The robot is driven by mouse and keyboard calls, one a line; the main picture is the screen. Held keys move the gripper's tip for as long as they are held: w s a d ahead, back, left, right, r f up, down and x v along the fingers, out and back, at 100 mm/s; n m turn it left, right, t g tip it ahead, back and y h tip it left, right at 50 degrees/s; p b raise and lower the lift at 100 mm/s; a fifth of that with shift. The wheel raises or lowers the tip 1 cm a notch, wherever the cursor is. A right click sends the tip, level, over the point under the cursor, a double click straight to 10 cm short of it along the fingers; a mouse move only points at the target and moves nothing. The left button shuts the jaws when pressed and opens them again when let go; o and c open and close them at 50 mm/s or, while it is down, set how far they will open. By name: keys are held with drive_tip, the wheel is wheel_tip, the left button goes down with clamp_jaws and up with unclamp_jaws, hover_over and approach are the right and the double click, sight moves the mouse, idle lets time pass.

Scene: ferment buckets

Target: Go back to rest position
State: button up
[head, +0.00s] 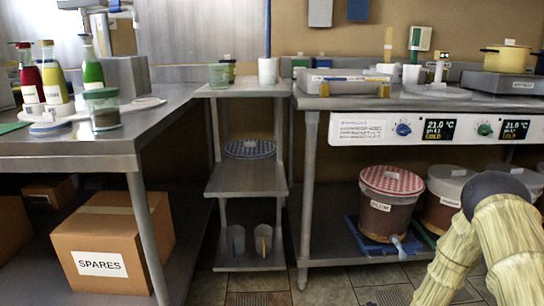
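Part of my arm (495,240), in a pale yellow cover with a dark rounded joint, rises at the lower right of the head view. My gripper does not show in this view. Beside and behind the arm, a ferment bucket (382,222) with a red checked lid and brown contents stands on the lower shelf, on a blue tray, with a small tap at its front. Another bucket (436,210) with a pale lid stands to its right, partly hidden by my arm. A third pale lid (522,175) shows at the right edge.
A steel bench (70,142) with bottles stands left, above a box (125,235) marked SPARES. A narrow shelf rack (245,180) stands in the middle. The right bench carries a control panel (435,130) with two displays reading 21.0 °C. Tiled floor (325,290) lies clear in front.

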drive_tip(key=s+a+f+n+g+p, duration=0.1)
drive_tip(key=s+a+f+n+g, duration=0.1)
drive_tip(key=s+a, duration=0.35)
drive_tip(key=s+a+f+n+g+p, duration=0.1)
drive_tip(key=s+a+n+g, duration=0.1)
drive_tip(key=s, duration=0.6)
drive_tip(key=s+a+r+n+g+p, duration=0.1)
drive_tip(key=s+a+r+n+g, duration=0.15)
drive_tip(key=s, duration=0.85)
drive_tip(key=s+a+r+n+g+h+p, duration=0.1)
drive_tip(key=s+n+g+p, duration=0.2)
drive_tip(key=s, duration=0.8)
drive_tip(key=s+a+r+n+g, duration=0.2)
drive_tip(key=s+n, duration=0.2)
drive_tip(key=s, duration=0.7)
wheel_tip(320, 180, up, 36)
drive_tip(key=p, duration=3.7)
drive_tip(key=shift+w+r, duration=0.25)
drive_tip(key=shift+w, duration=0.15)
drive_tip(key=shift+m, duration=0.25)
